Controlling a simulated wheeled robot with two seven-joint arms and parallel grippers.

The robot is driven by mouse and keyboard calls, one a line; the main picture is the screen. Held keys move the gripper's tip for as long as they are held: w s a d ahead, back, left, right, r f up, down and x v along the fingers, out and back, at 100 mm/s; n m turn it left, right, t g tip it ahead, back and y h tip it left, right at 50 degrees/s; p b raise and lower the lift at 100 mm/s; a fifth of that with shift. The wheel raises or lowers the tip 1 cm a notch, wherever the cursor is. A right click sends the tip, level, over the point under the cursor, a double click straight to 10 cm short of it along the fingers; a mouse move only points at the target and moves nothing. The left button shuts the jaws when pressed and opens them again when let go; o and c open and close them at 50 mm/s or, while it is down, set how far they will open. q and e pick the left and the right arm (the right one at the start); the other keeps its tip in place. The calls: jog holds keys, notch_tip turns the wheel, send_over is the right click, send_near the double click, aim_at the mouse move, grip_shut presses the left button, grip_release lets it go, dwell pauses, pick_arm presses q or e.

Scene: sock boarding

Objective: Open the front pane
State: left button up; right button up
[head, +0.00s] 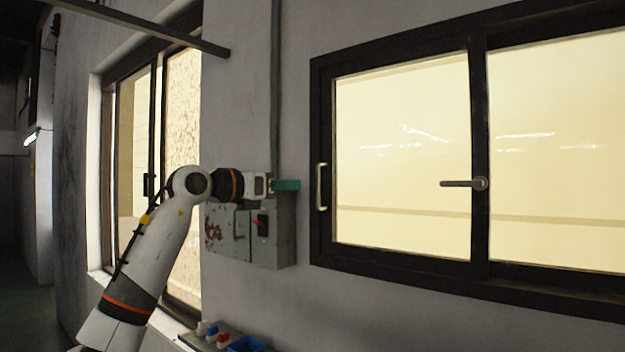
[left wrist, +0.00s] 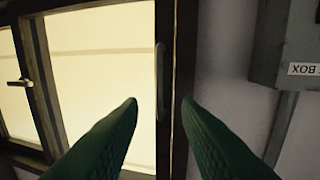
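The window on the right has a dark frame and two pale, bright panes. Its left pane (head: 400,150) has a light upright pull handle (head: 321,186) at its left edge. A lever handle (head: 465,184) sits on the middle upright. My left gripper (head: 288,185), with green fingers, is left of the pull handle and apart from it in the head view. In the left wrist view its fingers (left wrist: 159,100) are spread and empty, with the pull handle (left wrist: 160,75) seen ahead between the tips. My right gripper is not in view. I cannot tell which pane is in front.
Grey electrical boxes (head: 268,235) are on the wall just below my left gripper. A labelled box (left wrist: 293,45) shows in the left wrist view. A second window (head: 185,100) is on the left. Small coloured items and a blue bin (head: 246,345) are at the bottom.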

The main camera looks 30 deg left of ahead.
pick_arm(q)
jog(key=shift+p+x, duration=1.5)
jog(key=shift+x, duration=2.4)
jog(key=shift+c, duration=0.4)
grip_shut()
